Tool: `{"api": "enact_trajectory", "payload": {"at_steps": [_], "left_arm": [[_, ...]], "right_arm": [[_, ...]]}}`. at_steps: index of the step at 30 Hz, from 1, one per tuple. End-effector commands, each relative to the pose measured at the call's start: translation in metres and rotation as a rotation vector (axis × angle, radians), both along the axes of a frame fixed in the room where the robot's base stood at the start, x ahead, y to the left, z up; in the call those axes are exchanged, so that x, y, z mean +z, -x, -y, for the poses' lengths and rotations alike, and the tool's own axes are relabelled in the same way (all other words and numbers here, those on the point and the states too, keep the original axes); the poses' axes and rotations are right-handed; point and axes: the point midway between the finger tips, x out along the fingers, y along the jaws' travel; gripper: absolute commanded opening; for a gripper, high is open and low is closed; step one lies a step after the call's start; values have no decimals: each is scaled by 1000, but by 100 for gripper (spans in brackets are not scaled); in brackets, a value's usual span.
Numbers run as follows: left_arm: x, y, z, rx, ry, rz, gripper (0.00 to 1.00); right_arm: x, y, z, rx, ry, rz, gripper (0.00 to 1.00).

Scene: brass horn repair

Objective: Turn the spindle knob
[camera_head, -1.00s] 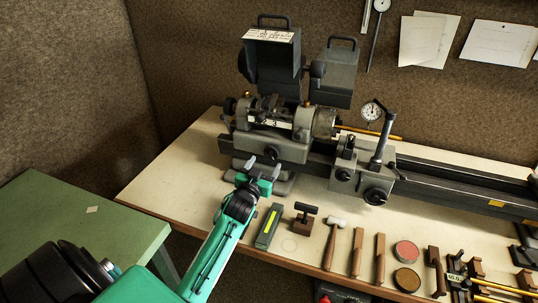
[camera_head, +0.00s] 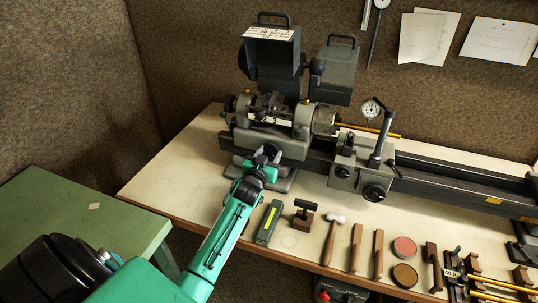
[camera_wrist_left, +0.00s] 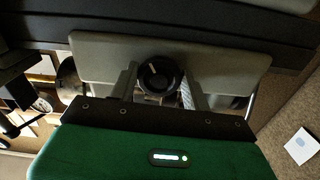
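The spindle knob (camera_wrist_left: 160,75) is a round black knob with a pale mark, on the front of the grey headstock. It shows in the left wrist view between my fingers. In the head view my gripper largely hides it. My left gripper (camera_head: 266,153) is at the headstock's front, its fingers on either side of the knob. In the left wrist view the gripper (camera_wrist_left: 160,80) looks open, with the knob filling most of the gap; I cannot tell whether the fingers touch it. My right gripper is out of view.
The lathe bed (camera_head: 450,180) runs right from the headstock (camera_head: 285,145), with a carriage (camera_head: 345,170) beside it. A green-grey box (camera_head: 268,222), a small press-like tool (camera_head: 304,213) and a hammer (camera_head: 333,232) lie in front. A green table (camera_head: 60,210) stands at the left.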

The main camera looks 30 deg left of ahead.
Motion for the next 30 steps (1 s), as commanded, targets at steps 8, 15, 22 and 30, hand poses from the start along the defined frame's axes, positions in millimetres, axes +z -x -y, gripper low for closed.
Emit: {"api": "enact_trajectory", "payload": {"at_steps": [8, 15, 22, 30], "left_arm": [[0, 0, 0, 0, -29, -7, 25], [0, 0, -1, 0, -152, -36, 25], [1, 0, -2, -1, -347, -83, 25], [1, 0, -3, -1, -597, -143, 25]], "right_arm": [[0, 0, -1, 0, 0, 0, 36], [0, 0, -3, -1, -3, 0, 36], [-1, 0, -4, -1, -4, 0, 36], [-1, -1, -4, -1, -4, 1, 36]]}}
